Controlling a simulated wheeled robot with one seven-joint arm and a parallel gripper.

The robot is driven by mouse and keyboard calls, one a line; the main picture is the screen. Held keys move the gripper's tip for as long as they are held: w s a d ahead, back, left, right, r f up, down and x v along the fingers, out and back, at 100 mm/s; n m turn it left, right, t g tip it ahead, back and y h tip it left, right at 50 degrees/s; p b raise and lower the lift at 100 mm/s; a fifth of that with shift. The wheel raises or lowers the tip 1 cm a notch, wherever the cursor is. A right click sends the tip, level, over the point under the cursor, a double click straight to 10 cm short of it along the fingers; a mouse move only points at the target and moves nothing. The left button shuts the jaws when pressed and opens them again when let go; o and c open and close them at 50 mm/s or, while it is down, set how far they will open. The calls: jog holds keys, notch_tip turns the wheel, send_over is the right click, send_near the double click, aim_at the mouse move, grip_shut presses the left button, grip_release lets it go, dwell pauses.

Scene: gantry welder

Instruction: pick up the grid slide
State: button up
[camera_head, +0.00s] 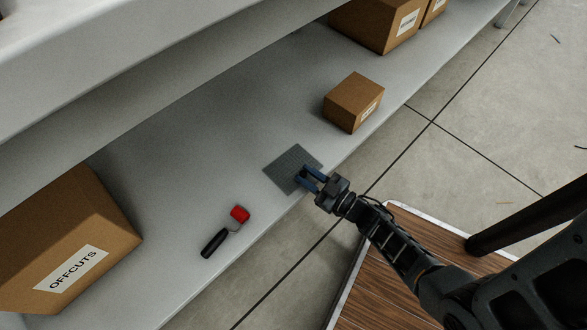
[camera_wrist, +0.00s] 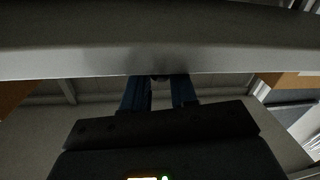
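The grid slide looks to be the flat grey square with a fine grid pattern (camera_head: 286,165), lying on the pale shelf near its front edge in the head view. My gripper (camera_head: 308,178) reaches in from the lower right, its blue fingers over the slide's right-hand corner. In the wrist view the two blue fingers (camera_wrist: 159,88) stand apart with a gap between them. Their tips meet a grey band there and are partly hidden. The slide cannot be made out in the wrist view. Whether the fingers touch the slide cannot be told.
On the shelf (camera_head: 190,150) lie a red-headed tool with a black handle (camera_head: 226,232), a small carton (camera_head: 353,101), a large OFFCUTS carton (camera_head: 65,240) and cartons at the back (camera_head: 380,22). An upper shelf (camera_head: 110,60) overhangs. A wood-topped surface (camera_head: 385,275) stands below my arm.

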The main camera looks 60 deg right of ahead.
jog(key=shift+w, duration=0.1)
jog(key=shift+c, duration=0.2)
grip_shut()
jog(key=shift+r, duration=0.15)
